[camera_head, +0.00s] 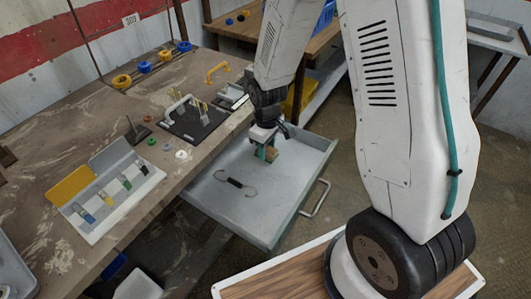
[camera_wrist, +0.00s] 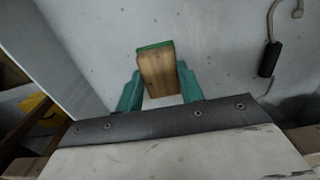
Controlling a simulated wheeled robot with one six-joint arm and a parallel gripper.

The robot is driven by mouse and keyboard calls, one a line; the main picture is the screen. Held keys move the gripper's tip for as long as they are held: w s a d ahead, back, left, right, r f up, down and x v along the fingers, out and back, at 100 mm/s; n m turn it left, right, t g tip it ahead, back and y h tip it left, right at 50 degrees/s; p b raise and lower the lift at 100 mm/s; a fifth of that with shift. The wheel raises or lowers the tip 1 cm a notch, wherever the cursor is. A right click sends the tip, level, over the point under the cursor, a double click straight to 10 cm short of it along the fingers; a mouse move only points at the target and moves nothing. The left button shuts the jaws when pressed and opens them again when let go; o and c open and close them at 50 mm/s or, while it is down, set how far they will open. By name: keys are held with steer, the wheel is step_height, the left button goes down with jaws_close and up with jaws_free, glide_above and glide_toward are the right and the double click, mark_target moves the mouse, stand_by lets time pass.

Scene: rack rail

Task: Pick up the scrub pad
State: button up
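The scrub pad looks like a small tan block with a green layer along one edge. In the wrist view the scrub pad (camera_wrist: 158,72) sits between the two green fingers of my gripper (camera_wrist: 160,85), slightly turned relative to them. The fingers are very close to its sides; I cannot tell whether both press on it. In the head view my gripper (camera_head: 265,153) is low in the grey drawer (camera_head: 222,206), and the scrub pad (camera_head: 271,155) shows partly behind a finger. Whether it is lifted off the drawer floor is not clear.
A hook-ended metal piece with a dark middle (camera_head: 235,183) lies in the drawer, left of my gripper; it also shows in the wrist view (camera_wrist: 269,60). The drawer's walls surround my gripper. The workbench (camera_head: 95,150) on the left carries several tools and trays.

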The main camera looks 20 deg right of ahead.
steer(key=shift+r, duration=0.1)
steer(key=shift+c, duration=0.4)
step_height(320, 180, up, 10)
steer(key=shift+o, duration=0.9)
